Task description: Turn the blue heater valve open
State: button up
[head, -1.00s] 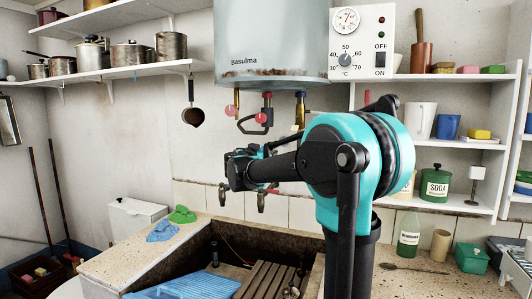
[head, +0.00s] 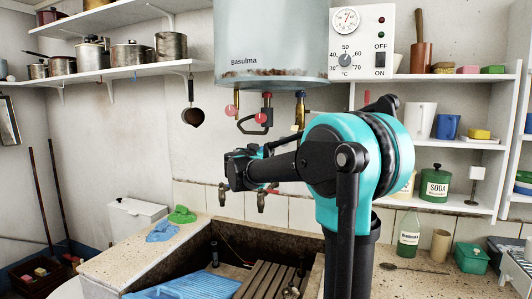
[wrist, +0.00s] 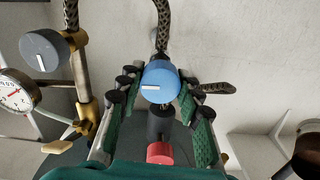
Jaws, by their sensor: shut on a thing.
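The blue heater valve (wrist: 161,82) is a round blue knob with a white mark that lies nearly level in the wrist view. My gripper (wrist: 160,88) has its green-padded fingers closed on the knob from left and right. A braided hose runs up behind the knob. In the head view my arm hides the blue valve and my fingers. The grey-blue heater tank (head: 270,40) hangs above, with pipes and red knobs under it.
A grey knob (wrist: 45,50) on a brass fitting and a round gauge (wrist: 18,90) are to the left in the wrist view. A red knob (wrist: 160,152) sits just below the blue one. A stone trough (head: 110,268) lies below my arm.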

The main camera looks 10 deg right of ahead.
jog(key=n, duration=0.4)
jog(key=shift+n, duration=0.3)
jog(key=n, duration=0.9)
jog(key=shift+f+n, duration=0.1)
jog(key=shift+n, duration=1.7)
jog(key=o, duration=1.2)
jog(key=shift+c, duration=0.2)
jog(key=v, duration=1.1)
jog(key=shift+s, duration=0.4)
